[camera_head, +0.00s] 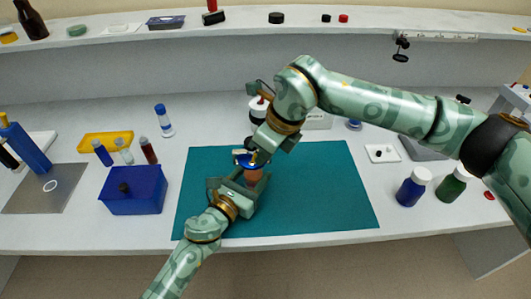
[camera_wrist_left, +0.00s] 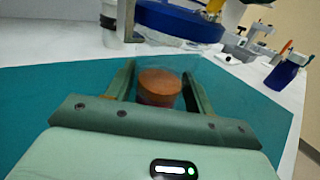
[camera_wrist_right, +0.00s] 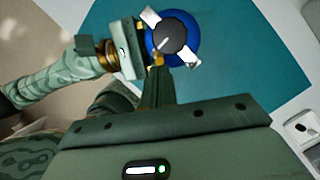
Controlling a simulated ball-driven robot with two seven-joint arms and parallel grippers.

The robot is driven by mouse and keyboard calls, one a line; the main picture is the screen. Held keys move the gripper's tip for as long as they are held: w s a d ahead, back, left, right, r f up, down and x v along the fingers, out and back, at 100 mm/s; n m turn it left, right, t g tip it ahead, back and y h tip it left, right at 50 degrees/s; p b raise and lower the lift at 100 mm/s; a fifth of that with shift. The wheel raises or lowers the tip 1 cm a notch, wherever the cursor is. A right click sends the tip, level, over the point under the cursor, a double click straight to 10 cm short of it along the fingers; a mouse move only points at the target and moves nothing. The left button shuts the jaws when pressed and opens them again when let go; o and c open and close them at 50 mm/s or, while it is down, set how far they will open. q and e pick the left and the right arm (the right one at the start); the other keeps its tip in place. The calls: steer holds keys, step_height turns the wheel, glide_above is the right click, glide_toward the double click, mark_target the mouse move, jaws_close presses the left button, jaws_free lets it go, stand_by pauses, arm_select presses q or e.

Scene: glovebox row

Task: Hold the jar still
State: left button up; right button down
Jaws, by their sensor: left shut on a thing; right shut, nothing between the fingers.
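The jar (camera_head: 254,176) stands over the teal mat, with a reddish-brown content and a blue lid (camera_head: 243,160) at its top. In the left wrist view the jar (camera_wrist_left: 159,86) sits between the fingers of my left gripper (camera_wrist_left: 158,72), which is shut on it. The left gripper (camera_head: 243,188) comes from the front in the head view. My right gripper (camera_head: 257,158) is shut and empty, its tips close beside the lid. In the right wrist view the lid (camera_wrist_right: 186,58) shows a dark round centre and silver tabs; whether the tips touch it, I cannot tell.
The teal mat (camera_head: 325,200) is bare on its right side. A blue box (camera_head: 135,195) stands left of it, with several small tubes and a yellow tray (camera_head: 106,140) behind. A blue bottle (camera_head: 412,187) and a green bottle (camera_head: 452,186) stand on the right.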

steer(key=h, duration=0.1)
steer(key=a+h, duration=0.1)
steer(key=h, duration=0.1)
steer(key=shift+a+r, duration=0.2)
steer(key=shift+r, duration=0.1)
steer(key=shift+a, duration=0.3)
steer(key=shift+r, duration=0.85)
